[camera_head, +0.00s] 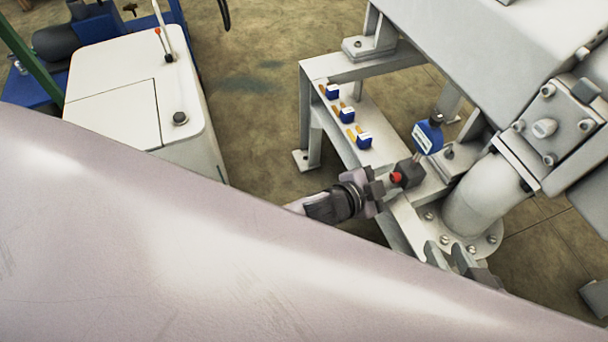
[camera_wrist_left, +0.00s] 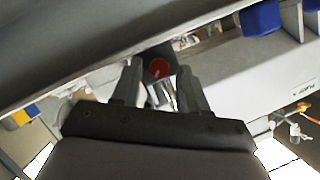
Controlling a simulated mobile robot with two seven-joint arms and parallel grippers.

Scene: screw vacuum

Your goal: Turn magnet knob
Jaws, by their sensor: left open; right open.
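The red magnet knob (camera_head: 396,177) sits on the side of a small black block (camera_head: 410,171), on the light grey frame. A blue-rimmed dial gauge (camera_head: 428,136) stands just above the block. My left gripper (camera_head: 379,187) is open, close to the knob on its left. In the left wrist view the knob (camera_wrist_left: 159,68) shows between the tips of the open left gripper (camera_wrist_left: 160,72); I cannot tell whether they touch it. My right gripper (camera_head: 447,252) is open near the pipe flange, partly hidden by a large pale surface in front.
The grey frame (camera_head: 330,72) carries several small blue parts, such as one (camera_head: 363,139) left of the gauge. A thick pipe (camera_head: 475,200) with a bolted flange stands right of the knob. A white cabinet (camera_head: 120,85) is at the left, with open floor (camera_head: 250,110) between.

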